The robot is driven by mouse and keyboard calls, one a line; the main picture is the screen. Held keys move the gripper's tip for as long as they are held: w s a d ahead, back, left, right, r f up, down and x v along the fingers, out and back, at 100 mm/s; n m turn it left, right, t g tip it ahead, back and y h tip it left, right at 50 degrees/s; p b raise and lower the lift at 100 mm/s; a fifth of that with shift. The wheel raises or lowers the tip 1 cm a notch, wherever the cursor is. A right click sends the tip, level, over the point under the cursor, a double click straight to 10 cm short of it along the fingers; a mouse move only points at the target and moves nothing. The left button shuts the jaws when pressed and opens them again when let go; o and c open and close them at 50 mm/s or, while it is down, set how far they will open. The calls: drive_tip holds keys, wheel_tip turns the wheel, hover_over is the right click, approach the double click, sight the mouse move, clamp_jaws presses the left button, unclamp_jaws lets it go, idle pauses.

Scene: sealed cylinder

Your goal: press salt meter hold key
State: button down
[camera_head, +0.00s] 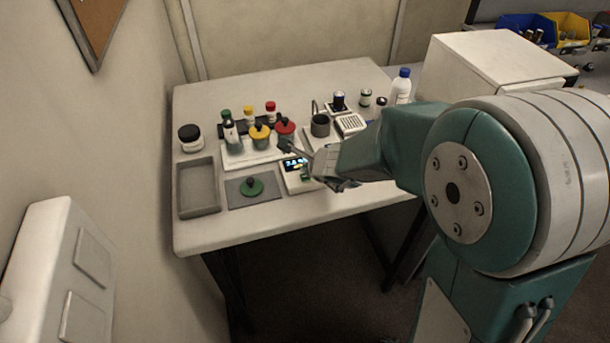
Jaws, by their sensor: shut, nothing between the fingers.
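A small white meter (291,187) with a lit display (294,165) lies near the front middle of the table; I take it to be the salt meter. My gripper (316,168) reaches in from the right, low over the meter's right side, and is shut with nothing held. It hides part of the meter, and the hold key cannot be made out. Whether the fingertips touch the meter cannot be told.
Left of the meter are a grey mat (241,198) with a green knobbed lid (252,187) and a grey tray (198,213). Behind stand yellow (260,135) and red (284,127) knobbed pieces, small bottles (229,128), a dark cup (320,125) and a white bottle (401,86).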

drive_tip(key=shift+r, duration=2.55)
drive_tip(key=shift+s+r, duration=0.15)
drive_tip(key=shift+r, duration=0.1)
drive_tip(key=s+d+r+n+g, duration=0.1)
drive_tip(key=s+d+r+n, duration=0.1)
drive_tip(key=s+r+n, duration=0.3)
drive_tip(key=s+d+r+n, duration=0.2)
drive_tip(key=s+n, duration=0.5)
drive_tip(key=s+d+n+g+h, duration=0.1)
drive_tip(key=s+d+n+h, duration=0.3)
drive_tip(key=s+d+n, duration=0.5)
drive_tip(key=s+d+r, duration=0.1)
drive_tip(key=s, duration=0.3)
drive_tip(key=shift+g, duration=0.3)
